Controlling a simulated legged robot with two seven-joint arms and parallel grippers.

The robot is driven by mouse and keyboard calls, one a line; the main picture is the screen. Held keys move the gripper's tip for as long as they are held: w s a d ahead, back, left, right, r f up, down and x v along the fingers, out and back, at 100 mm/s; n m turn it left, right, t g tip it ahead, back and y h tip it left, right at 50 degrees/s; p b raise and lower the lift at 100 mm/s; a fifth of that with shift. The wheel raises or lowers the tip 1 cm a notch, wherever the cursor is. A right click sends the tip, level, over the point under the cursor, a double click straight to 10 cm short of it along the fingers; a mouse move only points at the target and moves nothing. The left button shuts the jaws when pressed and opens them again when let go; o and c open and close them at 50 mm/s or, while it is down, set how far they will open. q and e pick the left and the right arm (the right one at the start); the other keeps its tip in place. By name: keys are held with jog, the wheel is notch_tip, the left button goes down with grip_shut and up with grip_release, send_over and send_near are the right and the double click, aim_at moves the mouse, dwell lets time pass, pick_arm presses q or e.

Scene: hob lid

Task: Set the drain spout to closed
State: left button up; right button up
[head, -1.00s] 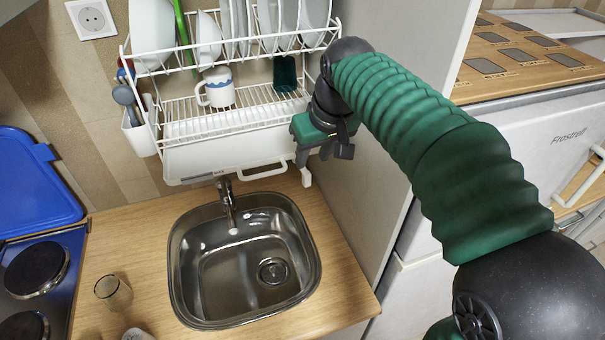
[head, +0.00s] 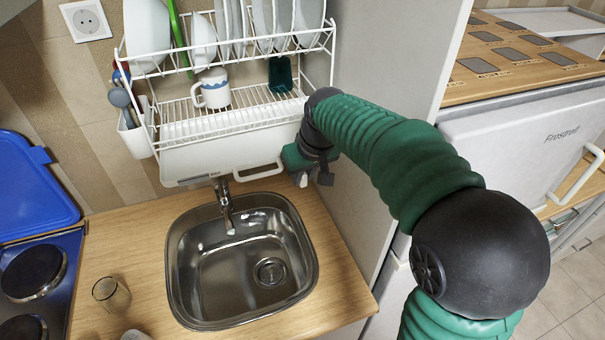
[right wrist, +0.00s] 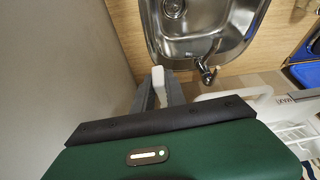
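The white drain spout (head: 303,181) sits at the lower right corner of the dish rack's white drip tray (head: 215,158). In the head view my right gripper (head: 303,170) is right at the spout and hides most of it. In the right wrist view the white spout (right wrist: 158,76) shows between the two grey fingers of my right gripper (right wrist: 159,92). The fingers look apart, one on each side of it; whether they touch it is hard to tell. My left gripper is in neither view.
The steel sink (head: 240,262) and its tap (head: 225,205) lie below the rack. A grey side wall (head: 375,110) stands close on the right of the gripper. A glass (head: 111,294) and the hob (head: 35,275) are at the left, away from my arm.

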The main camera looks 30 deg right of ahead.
jog(key=shift+d, duration=0.15)
grip_shut()
jog(key=shift+w+d+n+y, duration=0.1)
jog(key=shift+d+n+y, duration=0.3)
jog(key=shift+n, duration=0.6)
jog(key=shift+w+d+n+y, duration=0.1)
jog(key=shift+d+n+y, duration=0.3)
jog(key=shift+n, duration=0.6)
jog(key=shift+d+n+y, duration=0.3)
jog(key=shift+d+n, duration=0.2)
jog(key=shift+n, duration=0.5)
jog(key=o, duration=0.8)
grip_release()
